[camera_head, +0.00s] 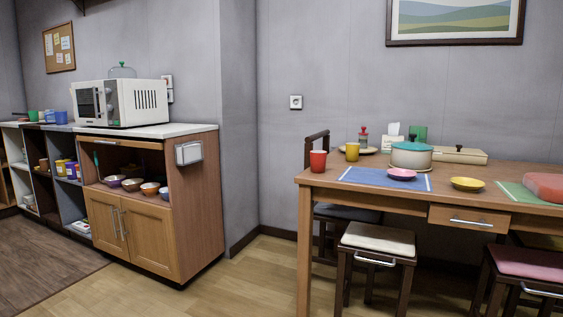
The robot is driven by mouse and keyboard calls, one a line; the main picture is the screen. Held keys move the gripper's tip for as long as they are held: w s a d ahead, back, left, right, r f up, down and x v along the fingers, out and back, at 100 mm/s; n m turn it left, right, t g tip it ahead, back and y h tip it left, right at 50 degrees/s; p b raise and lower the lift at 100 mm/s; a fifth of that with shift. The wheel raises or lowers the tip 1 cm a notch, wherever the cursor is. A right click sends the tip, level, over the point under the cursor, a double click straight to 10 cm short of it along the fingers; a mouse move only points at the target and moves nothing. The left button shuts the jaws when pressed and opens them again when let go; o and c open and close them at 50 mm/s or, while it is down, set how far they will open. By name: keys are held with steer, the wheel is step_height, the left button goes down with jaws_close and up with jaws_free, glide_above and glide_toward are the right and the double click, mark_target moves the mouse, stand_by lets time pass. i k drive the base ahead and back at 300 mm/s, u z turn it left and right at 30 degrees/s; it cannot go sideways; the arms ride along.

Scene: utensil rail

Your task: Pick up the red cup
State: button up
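A red cup (318,161) stands upright on the left end of the wooden table (330,184), near its left edge. The red cup's near side is unobstructed. My gripper is not in this view.
A cream-topped stool (378,240) and a dark chair (317,150) stand by the table. A wooden cabinet (150,240) is at left; open floor (235,290) lies between.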

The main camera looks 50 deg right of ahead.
mark_target(318, 157)
steer(key=z, duration=0.2)
steer(key=i, duration=0.9)
steer(key=z, duration=1.15)
steer(key=i, duration=0.6)
steer(key=z, duration=0.55)
